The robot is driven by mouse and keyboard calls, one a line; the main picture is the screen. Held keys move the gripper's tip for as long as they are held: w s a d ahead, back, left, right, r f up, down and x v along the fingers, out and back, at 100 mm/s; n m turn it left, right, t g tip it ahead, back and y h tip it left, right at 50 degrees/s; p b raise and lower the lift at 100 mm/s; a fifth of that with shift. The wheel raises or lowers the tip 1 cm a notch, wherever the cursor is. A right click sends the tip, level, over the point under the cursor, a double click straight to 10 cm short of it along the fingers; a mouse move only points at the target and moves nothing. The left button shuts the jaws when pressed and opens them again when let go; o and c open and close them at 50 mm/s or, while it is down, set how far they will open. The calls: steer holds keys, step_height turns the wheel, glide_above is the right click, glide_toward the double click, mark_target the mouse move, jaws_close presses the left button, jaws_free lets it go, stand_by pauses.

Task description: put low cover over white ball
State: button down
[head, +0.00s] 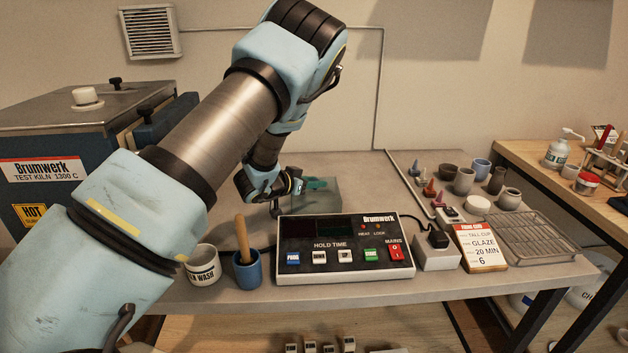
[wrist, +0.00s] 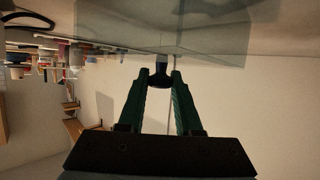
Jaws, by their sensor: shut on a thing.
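A clear, see-through box-like cover (head: 328,200) stands out behind the control box, at the middle of the bench. It also shows in the wrist view (wrist: 195,38), where the picture is upside down. My gripper (head: 316,184) is at the top of this cover. In the wrist view its green fingers (wrist: 161,80) are shut on the cover's dark knob (wrist: 160,73). The control box hides the cover's lower edge in the head view, so I cannot tell whether it touches the bench. I cannot make out a white ball in either view.
The control box (head: 338,257) stands in front of the cover. A white mug (head: 203,268) and a blue cup (head: 247,272) with a wooden handle are left of it. A wire rack (head: 541,241), a sign (head: 480,246) and several small pots (head: 464,182) are at right. A kiln (head: 60,120) is at left.

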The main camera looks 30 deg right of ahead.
steer(key=shift+f, duration=0.1)
steer(key=c, duration=0.6)
jaws_free()
steer(key=shift+s, duration=0.1)
